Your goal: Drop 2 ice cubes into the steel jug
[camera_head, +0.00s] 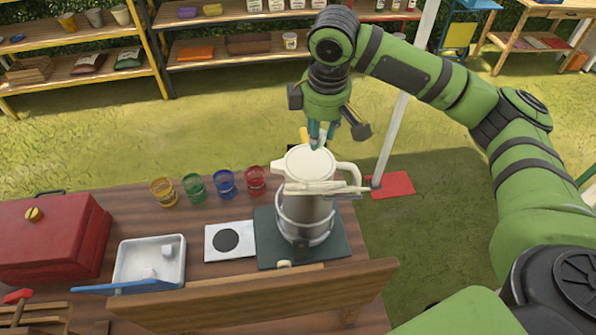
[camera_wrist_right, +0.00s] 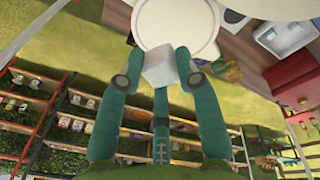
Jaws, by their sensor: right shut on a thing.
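My right gripper (camera_head: 319,140) points down above the jug (camera_head: 303,208), close over its far rim. It is shut on an ice cube (camera_wrist_right: 160,69), a whitish block between the fingertips in the wrist view. The jug is grey with a pale round top, a spout at left and a handle at right. The jug's top also shows in the wrist view (camera_wrist_right: 177,22), just beyond the cube. I cannot tell whether anything is inside. A white tray (camera_head: 121,262) at left holds two whitish cubes (camera_head: 148,273). My left gripper is not in view.
A dark mat (camera_head: 263,240) lies under the jug. Left of it are a white card with a black disc (camera_head: 217,246), several coloured glasses (camera_head: 194,188) and a red toolbox (camera_head: 45,240). A wooden board (camera_head: 260,300) runs along the near side. A pale pole (camera_head: 395,130) stands at right.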

